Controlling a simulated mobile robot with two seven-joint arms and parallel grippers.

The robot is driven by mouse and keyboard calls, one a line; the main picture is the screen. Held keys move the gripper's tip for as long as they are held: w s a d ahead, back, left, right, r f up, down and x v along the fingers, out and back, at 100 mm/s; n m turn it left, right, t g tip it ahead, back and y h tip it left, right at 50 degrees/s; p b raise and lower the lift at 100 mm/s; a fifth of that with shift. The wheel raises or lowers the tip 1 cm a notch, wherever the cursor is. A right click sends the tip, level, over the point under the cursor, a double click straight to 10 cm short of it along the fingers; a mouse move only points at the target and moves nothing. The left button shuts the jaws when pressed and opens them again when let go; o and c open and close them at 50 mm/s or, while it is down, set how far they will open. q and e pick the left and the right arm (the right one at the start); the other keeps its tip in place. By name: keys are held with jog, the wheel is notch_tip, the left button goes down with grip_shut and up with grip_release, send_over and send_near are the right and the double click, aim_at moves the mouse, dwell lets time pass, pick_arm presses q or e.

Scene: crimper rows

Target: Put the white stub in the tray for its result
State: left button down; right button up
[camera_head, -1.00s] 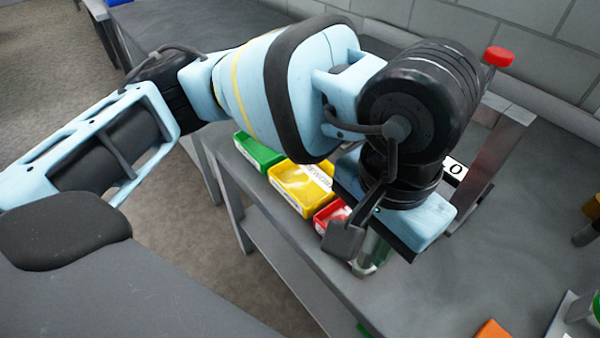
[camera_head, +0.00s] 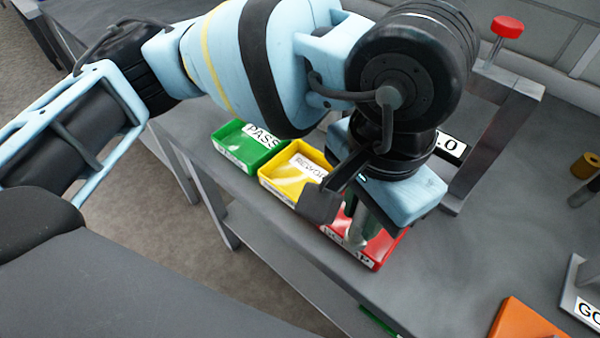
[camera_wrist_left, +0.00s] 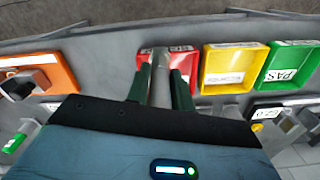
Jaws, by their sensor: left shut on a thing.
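My left gripper (camera_head: 356,222) is shut on the white stub (camera_head: 357,232), which points down between its dark green fingers. The stub looks pale grey in the left wrist view (camera_wrist_left: 160,82). Gripper and stub are over the red tray (camera_head: 378,252), whose label reads as SCRAP and is partly covered. I cannot tell whether the stub touches the tray floor. The yellow tray (camera_head: 285,187), its label hard to read, stands beside the red one. The green tray (camera_head: 231,152), labelled PASS, is beyond the yellow one. My right gripper is not in view.
A grey frame (camera_head: 492,130) with a red knob (camera_head: 508,27) stands behind the gripper. An orange object (camera_head: 525,320) and a stand with a label starting GO (camera_head: 588,312) are at lower right. Bench between trays and frame is partly hidden by my arm.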

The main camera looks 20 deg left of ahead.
pick_arm(q)
jog(key=w+a+f+p, duration=0.1)
jog(key=w+a, duration=0.2)
jog(key=a, duration=0.1)
jog(key=w+a+f+p, duration=0.1)
jog(key=w+a+f, duration=0.1)
jog(key=w+a, duration=0.2)
jog(key=w+a+f, duration=0.1)
jog(key=w+a, duration=0.2)
jog(key=shift+w+a+f+p, duration=0.3)
jog(key=shift+w+a+p, duration=0.1)
jog(key=shift+f, duration=0.2)
jog(key=shift+f, duration=0.1)
jog(key=shift+f, duration=0.15)
jog(key=c, duration=1.2)
grip_release()
jog(key=shift+c, duration=0.2)
jog(key=shift+r, duration=0.2)
